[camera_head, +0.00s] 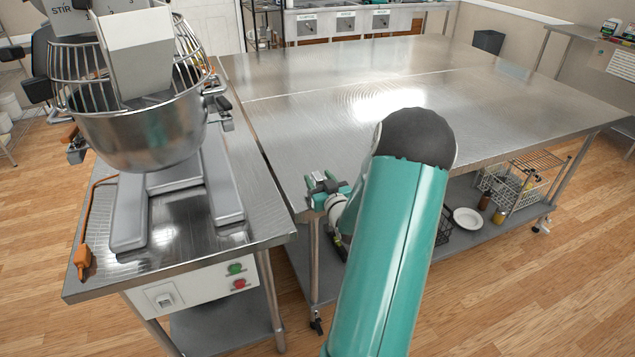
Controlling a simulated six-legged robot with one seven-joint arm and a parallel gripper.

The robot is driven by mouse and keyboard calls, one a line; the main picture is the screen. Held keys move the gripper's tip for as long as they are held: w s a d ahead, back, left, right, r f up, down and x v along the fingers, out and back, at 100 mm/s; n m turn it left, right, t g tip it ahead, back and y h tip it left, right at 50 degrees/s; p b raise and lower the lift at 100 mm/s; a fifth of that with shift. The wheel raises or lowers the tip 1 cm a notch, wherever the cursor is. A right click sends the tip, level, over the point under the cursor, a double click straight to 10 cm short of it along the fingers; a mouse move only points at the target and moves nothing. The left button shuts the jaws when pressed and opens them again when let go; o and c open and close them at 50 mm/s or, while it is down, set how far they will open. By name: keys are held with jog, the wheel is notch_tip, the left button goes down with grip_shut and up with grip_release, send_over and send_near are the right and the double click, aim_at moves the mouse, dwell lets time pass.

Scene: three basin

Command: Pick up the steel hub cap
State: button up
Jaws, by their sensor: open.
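I cannot make out a steel hub cap for certain in this view. The stand mixer (140,60) at the left has a steel bowl (145,135) and a wire guard, and its head is cut off by the top edge. My gripper (322,185) shows small, beyond my teal arm, near the left front corner of the large steel table (520,95). It is open, with nothing visible between its fingers. My arm hides part of the wrist and of the table edge.
The mixer stands on a small steel table (185,262) with an orange control pendant (83,260). The large table's top is clear. Its lower shelf holds a white plate (467,218), bottles and a wire basket (508,185). Wooden floor is free at right.

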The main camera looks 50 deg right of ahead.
jog(key=shift+w+d, duration=0.3)
jog(key=shift+w, duration=0.2)
grip_shut()
jog(key=shift+r, duration=0.1)
